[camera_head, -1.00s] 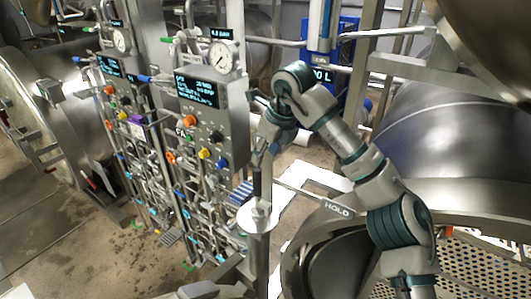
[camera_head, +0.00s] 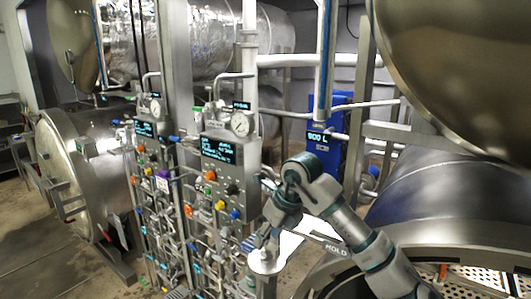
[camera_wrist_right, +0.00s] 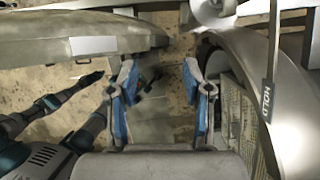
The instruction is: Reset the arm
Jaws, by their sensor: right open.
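My right arm comes in from the lower right of the head view, bends at a high joint and drops towards a steel post. My right gripper (camera_head: 264,238) hangs at its end beside the post, small and partly hidden there. In the right wrist view the gripper (camera_wrist_right: 158,95) is open. Its two blue-padded fingers stand apart with nothing between them, and floor shows below. My left gripper cannot be made out in either view.
A control panel (camera_head: 222,150) with gauge, display and coloured knobs stands left of my right arm. An open steel vessel (camera_head: 450,190) is at right, its large door (camera_head: 460,60) above. A round-topped post (camera_head: 268,262) and a labelled bar (camera_wrist_right: 268,100) are close to my gripper.

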